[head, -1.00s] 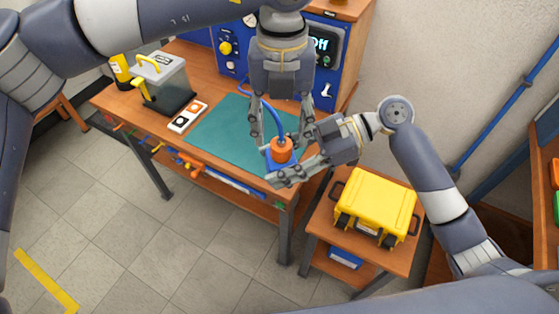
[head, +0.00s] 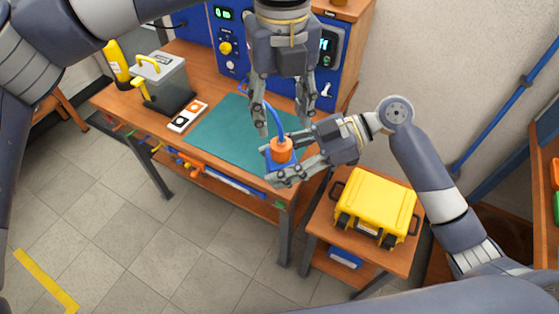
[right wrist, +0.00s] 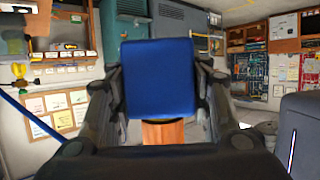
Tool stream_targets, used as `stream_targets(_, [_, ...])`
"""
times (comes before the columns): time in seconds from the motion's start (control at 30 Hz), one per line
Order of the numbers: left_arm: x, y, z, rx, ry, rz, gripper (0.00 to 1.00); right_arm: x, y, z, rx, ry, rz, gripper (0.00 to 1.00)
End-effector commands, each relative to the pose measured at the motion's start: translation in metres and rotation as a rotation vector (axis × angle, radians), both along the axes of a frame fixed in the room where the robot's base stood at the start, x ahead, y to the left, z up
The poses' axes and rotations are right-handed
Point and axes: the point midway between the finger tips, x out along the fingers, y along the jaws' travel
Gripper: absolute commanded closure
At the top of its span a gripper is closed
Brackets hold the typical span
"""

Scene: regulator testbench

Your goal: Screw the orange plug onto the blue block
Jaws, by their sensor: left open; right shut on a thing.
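The blue block (head: 269,161) is held in my right gripper (head: 273,166), above the front right corner of the bench. In the right wrist view the blue block (right wrist: 158,78) fills the space between the fingers. The orange plug (head: 281,150) sits upright on top of the block, with a blue cable rising from it; whether it is threaded in cannot be told.
A green mat (head: 222,137) lies on the wooden bench. A blue panel (head: 228,62) with displays and knobs stands behind. A yellow case (head: 375,203) rests on a side table.

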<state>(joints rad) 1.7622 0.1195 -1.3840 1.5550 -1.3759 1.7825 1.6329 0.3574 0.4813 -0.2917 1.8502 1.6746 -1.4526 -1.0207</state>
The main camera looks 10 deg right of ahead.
Motion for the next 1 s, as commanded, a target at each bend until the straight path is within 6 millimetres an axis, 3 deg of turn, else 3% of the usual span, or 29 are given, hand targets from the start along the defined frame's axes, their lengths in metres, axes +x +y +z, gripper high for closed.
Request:
stream_targets(0.17, [0.0, 0.001, -0.013, 0.002, 0.003, -0.001, 0.52, 0.0, 0.0, 0.001, 0.002, -0.001, -0.001, 1.0])
stream_targets(0.6, [-0.001, 0.001, -0.073, 0.002, 0.002, -0.001, 0.52, 0.0, 0.0, 0.001, 0.002, -0.001, -0.001, 1.0])
stream_targets(1.0, [0.0, 0.0, -0.08, 0.0, 0.0, -0.001, 0.52, 0.0, 0.0, 0.001, 0.002, -0.001, -0.001, 1.0])
